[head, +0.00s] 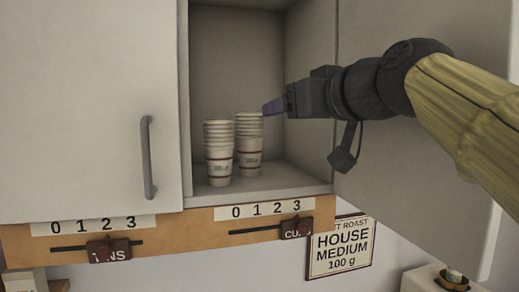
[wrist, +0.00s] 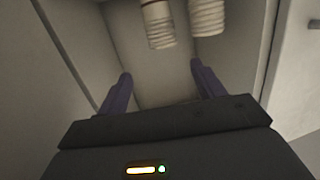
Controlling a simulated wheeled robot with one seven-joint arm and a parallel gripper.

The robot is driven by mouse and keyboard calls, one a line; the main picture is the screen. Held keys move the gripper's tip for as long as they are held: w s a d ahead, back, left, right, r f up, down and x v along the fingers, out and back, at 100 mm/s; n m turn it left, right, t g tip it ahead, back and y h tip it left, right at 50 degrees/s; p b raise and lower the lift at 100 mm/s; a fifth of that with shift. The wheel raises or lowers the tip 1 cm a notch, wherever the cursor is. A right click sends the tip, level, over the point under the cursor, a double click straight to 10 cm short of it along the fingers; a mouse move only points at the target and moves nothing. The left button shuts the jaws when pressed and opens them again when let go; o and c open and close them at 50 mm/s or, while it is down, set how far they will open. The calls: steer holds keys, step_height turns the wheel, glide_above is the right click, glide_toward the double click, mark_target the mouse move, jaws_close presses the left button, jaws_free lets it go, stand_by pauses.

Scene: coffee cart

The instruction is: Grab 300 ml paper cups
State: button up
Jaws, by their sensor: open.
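Two stacks of white paper cups stand upright on the floor of the open cabinet: a left stack (head: 219,154) and a right stack (head: 250,146) close beside it, slightly farther back. The print on the cups is too small to read, so I cannot tell which are 300 ml. My gripper (head: 274,106) is at the cabinet opening, to the right of the right stack and near the height of its top. In the wrist view my gripper (wrist: 160,84) is open with nothing between its purple fingers. Both stacks show at the top there, one nearer the middle (wrist: 158,24) and one to its right (wrist: 208,16).
The cabinet (head: 260,188) has side walls close around the opening. A closed door with a handle (head: 148,158) is at left; an open door (head: 410,190) is at right, behind my arm. Below are number sliders (head: 109,250) and a "HOUSE MEDIUM 100 g" sign (head: 340,248).

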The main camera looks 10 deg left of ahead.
mark_target(256, 118)
steer(key=p+x, duration=0.6)
steer(key=x, duration=0.6)
steer(key=shift+s+a+r, duration=0.1)
steer(key=shift+w, duration=0.25)
steer(key=shift+a, duration=0.1)
steer(key=shift+a+p, duration=0.3)
steer(key=shift+p, duration=0.1)
steer(key=p+x, duration=0.3)
steer(key=x, duration=0.1)
steer(key=shift+w+a+f, duration=0.15)
steer(key=shift+w+f, duration=0.05)
